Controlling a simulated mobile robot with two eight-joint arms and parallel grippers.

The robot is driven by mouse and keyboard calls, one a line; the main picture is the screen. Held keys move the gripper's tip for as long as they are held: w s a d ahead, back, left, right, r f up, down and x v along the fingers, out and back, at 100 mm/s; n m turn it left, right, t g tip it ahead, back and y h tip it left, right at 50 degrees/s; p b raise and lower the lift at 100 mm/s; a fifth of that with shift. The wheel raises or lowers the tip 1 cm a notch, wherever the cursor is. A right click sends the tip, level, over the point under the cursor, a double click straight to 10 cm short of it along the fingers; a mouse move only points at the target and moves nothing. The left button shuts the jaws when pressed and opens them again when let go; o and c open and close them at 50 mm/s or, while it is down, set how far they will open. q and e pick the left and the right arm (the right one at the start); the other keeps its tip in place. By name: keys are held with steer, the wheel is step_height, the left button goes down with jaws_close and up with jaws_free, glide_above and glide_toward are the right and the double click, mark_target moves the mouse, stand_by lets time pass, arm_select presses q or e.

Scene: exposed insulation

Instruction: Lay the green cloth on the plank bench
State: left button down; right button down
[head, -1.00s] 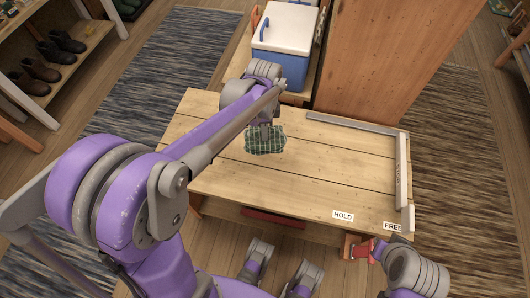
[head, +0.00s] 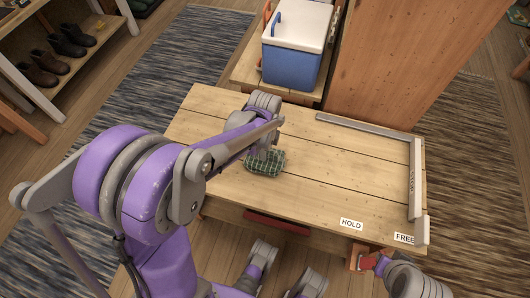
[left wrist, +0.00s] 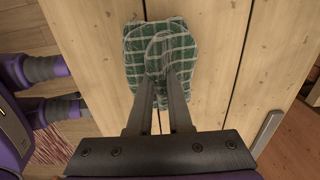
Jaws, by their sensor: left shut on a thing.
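The green checked cloth (head: 264,166) is a small folded bundle at the left-middle part of the plank bench (head: 330,170). My left gripper (head: 266,154) is shut on the cloth from above. In the left wrist view the two fingers (left wrist: 162,78) pinch the near part of the cloth (left wrist: 140,48), which bulges around the tips. The cloth is on or just above the planks; I cannot tell which. My right arm's end (head: 385,268) is at the bench's front right corner, by a red part (head: 368,261); its jaws are not clear.
A grey L-shaped rail (head: 415,180) edges the bench's back and right. Labels HOLD (head: 351,224) and FREE (head: 404,238) mark its front right. A blue cooler (head: 292,60) and a wooden panel (head: 390,60) stand behind. The bench's middle is bare.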

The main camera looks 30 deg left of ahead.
arm_select(q)
steer(key=shift+f, duration=0.3)
steer(key=c, duration=1.3)
jaws_free()
steer(key=shift+f, duration=0.2)
steer(key=o, duration=0.5)
steer(key=shift+c, duration=0.2)
steer(key=shift+r, duration=0.1)
